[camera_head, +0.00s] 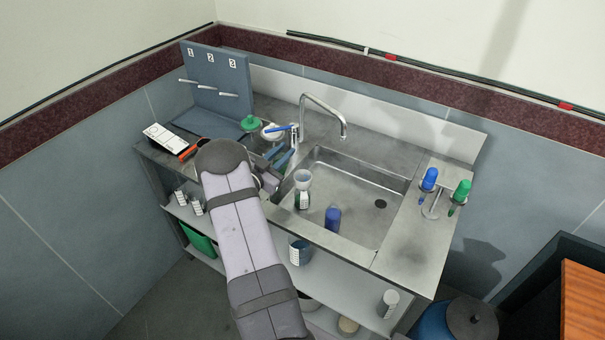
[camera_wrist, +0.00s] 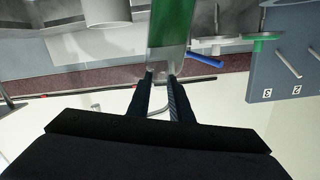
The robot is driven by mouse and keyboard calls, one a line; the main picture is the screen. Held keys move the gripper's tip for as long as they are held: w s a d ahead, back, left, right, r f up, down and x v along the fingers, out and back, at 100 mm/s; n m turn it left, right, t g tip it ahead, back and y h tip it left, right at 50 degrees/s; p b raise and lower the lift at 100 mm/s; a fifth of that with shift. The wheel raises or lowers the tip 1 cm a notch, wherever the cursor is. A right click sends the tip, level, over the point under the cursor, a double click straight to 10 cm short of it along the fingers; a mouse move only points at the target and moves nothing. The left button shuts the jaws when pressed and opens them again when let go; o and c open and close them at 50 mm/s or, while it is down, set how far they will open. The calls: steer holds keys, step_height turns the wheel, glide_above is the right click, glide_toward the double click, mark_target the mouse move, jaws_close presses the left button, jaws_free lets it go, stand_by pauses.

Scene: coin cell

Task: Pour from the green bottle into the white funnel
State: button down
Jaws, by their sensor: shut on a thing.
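The green bottle (camera_wrist: 174,22) is in the wrist view, with a clear end between the fingertips. My gripper (camera_wrist: 162,76) is shut on that clear end. In the head view my gripper (camera_head: 281,158) is over the left part of the bench, beside the sink's left edge. The held bottle cannot be made out clearly there. The bottle is apart from the funnel.
A blue bottle (camera_head: 333,217) stands in the sink (camera_head: 362,205). A rack (camera_head: 433,207) holds blue and green items at right. A grey peg panel (camera_head: 216,85) stands at back left.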

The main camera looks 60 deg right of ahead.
steer(key=shift+s+d+r+m+y+p, duration=0.1)
steer(key=shift+s+d+m+y+p, duration=0.1)
steer(key=shift+s+m+p, duration=0.35)
steer(key=shift+s+d+r+m+y+p, duration=0.15)
steer(key=shift+s+m+p, duration=0.25)
steer(key=shift+s+m, duration=0.35)
steer(key=shift+s+d+r+m+y+p, duration=0.1)
steer(key=shift+s+d+m+y+p, duration=0.1)
steer(key=shift+s+m+p, duration=0.35)
steer(key=shift+s+f+m+t+b, duration=0.3)
steer(key=shift+f+m+t+b, duration=0.1)
steer(key=shift+f+m, duration=0.3)
steer(key=shift+m, duration=0.05)
steer(key=shift+s+d+f+m+y, duration=0.1)
steer(key=shift+s+f+m+y, duration=0.15)
steer(key=shift+f+m, duration=0.5)
stand_by(0.6)
steer(key=shift+r+m+t+p, duration=0.1)
steer(key=shift+m+t+p, duration=0.4)
steer(key=shift+m, duration=0.15)
stand_by(1.8)
steer(key=shift+s+f+m+y, duration=0.1)
steer(key=shift+f+m+y, duration=0.2)
steer(key=shift+f+m, duration=0.15)
stand_by(1.1)
